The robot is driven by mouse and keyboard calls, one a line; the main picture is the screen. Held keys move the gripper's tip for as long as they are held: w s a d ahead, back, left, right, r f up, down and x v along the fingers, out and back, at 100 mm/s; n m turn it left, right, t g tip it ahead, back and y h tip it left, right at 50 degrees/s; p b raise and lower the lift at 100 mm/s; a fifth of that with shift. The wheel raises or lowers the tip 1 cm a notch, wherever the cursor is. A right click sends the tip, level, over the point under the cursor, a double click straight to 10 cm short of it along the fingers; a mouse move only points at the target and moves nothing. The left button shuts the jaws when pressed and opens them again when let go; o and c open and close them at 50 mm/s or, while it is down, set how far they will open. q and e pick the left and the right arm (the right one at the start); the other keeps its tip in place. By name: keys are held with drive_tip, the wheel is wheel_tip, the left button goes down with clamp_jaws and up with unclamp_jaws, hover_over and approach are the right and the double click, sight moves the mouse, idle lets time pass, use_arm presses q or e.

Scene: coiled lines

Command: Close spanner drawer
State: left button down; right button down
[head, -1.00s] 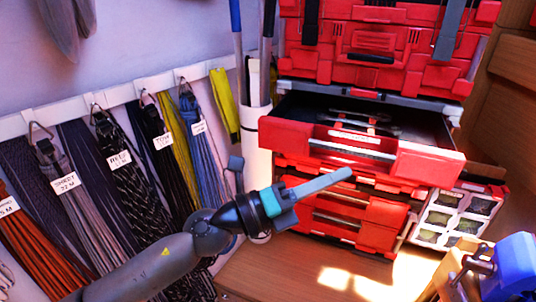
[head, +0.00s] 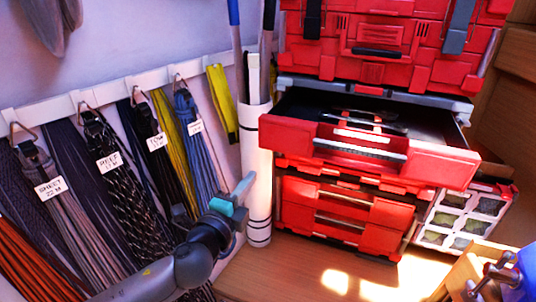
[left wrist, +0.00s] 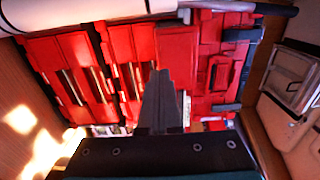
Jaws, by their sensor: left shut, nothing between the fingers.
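The spanner drawer (head: 395,155) is the red drawer pulled out of the toolbox stack in the head view. Metal tools (head: 368,122) lie inside its dark tray, and it has a dark handle bar (head: 358,148) across its front. My left gripper (head: 246,186) is shut and empty, to the left of the drawer and lower in the picture, in front of a white tube. In the left wrist view its shut fingers (left wrist: 163,82) point at the red toolbox fronts (left wrist: 188,62), with a gap I cannot judge. My right gripper is not in view.
Shut red drawers (head: 345,215) sit below the open one, and a red case (head: 400,45) is above. The white tube (head: 258,170) holding poles stands at the left. Labelled coiled lines (head: 125,180) hang on the wall. A parts organiser (head: 465,215) stands at the right.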

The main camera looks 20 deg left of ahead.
sight(272, 148)
use_arm(q)
drive_tip(key=w, duration=1.1)
drive_tip(key=shift+w+d, duration=0.1)
drive_tip(key=shift+d, duration=0.1)
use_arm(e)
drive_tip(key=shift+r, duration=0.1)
